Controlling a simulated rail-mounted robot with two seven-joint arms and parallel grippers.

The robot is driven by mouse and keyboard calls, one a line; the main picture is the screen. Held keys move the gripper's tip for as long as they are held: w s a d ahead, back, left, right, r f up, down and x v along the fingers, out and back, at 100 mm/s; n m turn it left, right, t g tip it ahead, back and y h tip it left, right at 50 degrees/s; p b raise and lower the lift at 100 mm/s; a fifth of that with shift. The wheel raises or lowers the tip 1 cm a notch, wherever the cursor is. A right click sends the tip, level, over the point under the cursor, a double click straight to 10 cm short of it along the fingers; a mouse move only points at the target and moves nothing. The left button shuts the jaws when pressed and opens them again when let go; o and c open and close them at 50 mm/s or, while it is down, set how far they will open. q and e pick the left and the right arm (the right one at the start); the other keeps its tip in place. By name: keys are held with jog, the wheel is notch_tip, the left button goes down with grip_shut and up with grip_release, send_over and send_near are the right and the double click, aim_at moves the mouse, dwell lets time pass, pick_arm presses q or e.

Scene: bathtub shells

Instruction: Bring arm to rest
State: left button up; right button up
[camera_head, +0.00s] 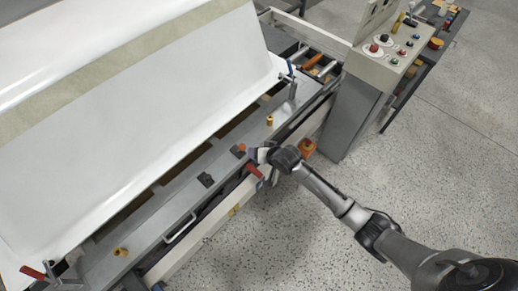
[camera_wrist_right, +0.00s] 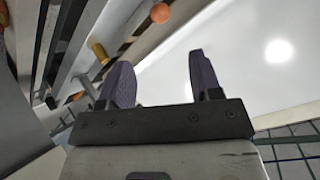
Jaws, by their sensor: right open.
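My right arm (camera_head: 330,190) reaches in from the lower right in the head view. My right gripper (camera_head: 256,155) is over the front edge of the grey machine frame, beside a red handle (camera_head: 254,171). In the right wrist view the same gripper (camera_wrist_right: 160,72) shows two purple-padded fingers spread apart with nothing between them. The white bathtub shell (camera_head: 150,95) fills the left of the head view, and its white surface (camera_wrist_right: 255,60) lies beyond the fingers in the wrist view. My left gripper is in neither view.
A control box (camera_head: 390,55) with coloured buttons stands at the upper right of the frame. Orange and brass knobs, a dark block (camera_head: 205,180) and clamps (camera_head: 292,85) line the frame's grey ledge (camera_head: 185,200). The speckled floor (camera_head: 440,170) at right is clear.

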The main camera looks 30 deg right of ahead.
dwell(0.3)
jog(key=s+a+r+n+g+h, duration=0.2)
jog(key=s+r+n+h, duration=0.1)
jog(key=s+r+n, duration=0.65)
jog(key=s+a+f+m+g+y, duration=0.1)
jog(key=s+f+m+g, duration=0.15)
jog(key=s, duration=1.05)
jog(key=s+a+f+m+g, duration=0.1)
jog(key=s+f+g, duration=0.15)
jog(key=s, duration=1.05)
notch_tip(320, 180, up, 34)
jog(key=t+p, duration=0.1)
jog(key=p, duration=3.4)
jog(key=shift+w+d+r, duration=0.15)
jog(key=shift+w+r, duration=0.05)
jog(key=shift+w, duration=0.05)
